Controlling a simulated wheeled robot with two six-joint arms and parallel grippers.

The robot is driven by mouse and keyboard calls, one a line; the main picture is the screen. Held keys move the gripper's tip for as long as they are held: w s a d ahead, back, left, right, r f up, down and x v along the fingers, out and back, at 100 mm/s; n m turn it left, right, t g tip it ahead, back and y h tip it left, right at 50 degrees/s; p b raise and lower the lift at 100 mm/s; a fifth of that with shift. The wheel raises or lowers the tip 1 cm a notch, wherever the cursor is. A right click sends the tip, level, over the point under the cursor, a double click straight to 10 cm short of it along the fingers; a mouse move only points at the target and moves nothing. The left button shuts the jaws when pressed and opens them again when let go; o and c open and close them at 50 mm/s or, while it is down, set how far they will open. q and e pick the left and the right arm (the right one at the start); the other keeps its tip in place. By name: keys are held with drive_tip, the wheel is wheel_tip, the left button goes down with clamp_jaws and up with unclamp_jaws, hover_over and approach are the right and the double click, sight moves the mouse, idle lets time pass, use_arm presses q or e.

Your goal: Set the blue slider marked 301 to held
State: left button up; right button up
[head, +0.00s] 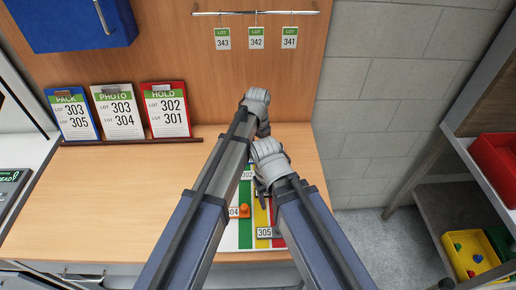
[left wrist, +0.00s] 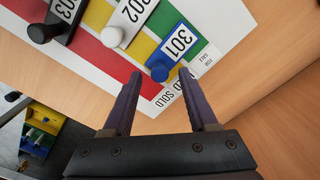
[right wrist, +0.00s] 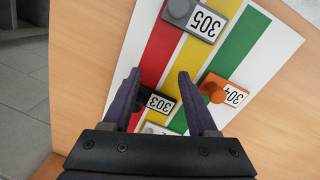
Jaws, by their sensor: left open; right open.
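The blue slider marked 301 (left wrist: 177,45) sits at the far end of the striped board (right wrist: 122,45). In the left wrist view its plate lies over the green stripe and its blue knob (left wrist: 160,71) appears over the yellow; knob height makes the exact setting hard to tell. The board edge reads for sale by green, held by yellow, sold by red. My left gripper (left wrist: 161,74) is open, the knob appearing between its fingertips, without visible grip. My right gripper (right wrist: 158,75) is open over the red stripe near black slider 303 (right wrist: 156,101). The arms hide slider 301 in the head view.
Orange slider 304 (right wrist: 216,88) and grey slider 305 (right wrist: 192,17) are near my right gripper. Lot cards (head: 118,111) stand at the back left. The left tabletop (head: 110,200) is clear.

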use_arm(q)
wheel_tip(320, 180, up, 7)
drive_tip(key=p, duration=0.6)
drive_tip(key=shift+r+p, duration=0.1)
drive_tip(key=shift+p, duration=0.2)
use_arm(e)
wheel_tip(320, 180, up, 7)
use_arm(q)
drive_tip(key=s+a+n, duration=0.9)
drive_tip(key=s+a, duration=0.7)
drive_tip(key=a, duration=0.4)
drive_tip(key=s+d+f+m+b, duration=0.1)
drive_tip(key=d, duration=0.2)
drive_tip(key=s+d+f+m+b, duration=0.1)
drive_tip(key=s+d+f+b, duration=0.1)
drive_tip(key=d, duration=0.2)
drive_tip(key=s+d+f+m+y+b, duration=0.1)
drive_tip(key=d+f+b, duration=0.1)
drive_tip(key=d, duration=0.2)
drive_tip(key=shift+s+f+m, duration=0.1)
drive_tip(key=shift+s+m, duration=0.2)
use_arm(e)
wheel_tip(320, 180, down, 5)
use_arm(q)
drive_tip(key=shift+s+d, duration=0.2)
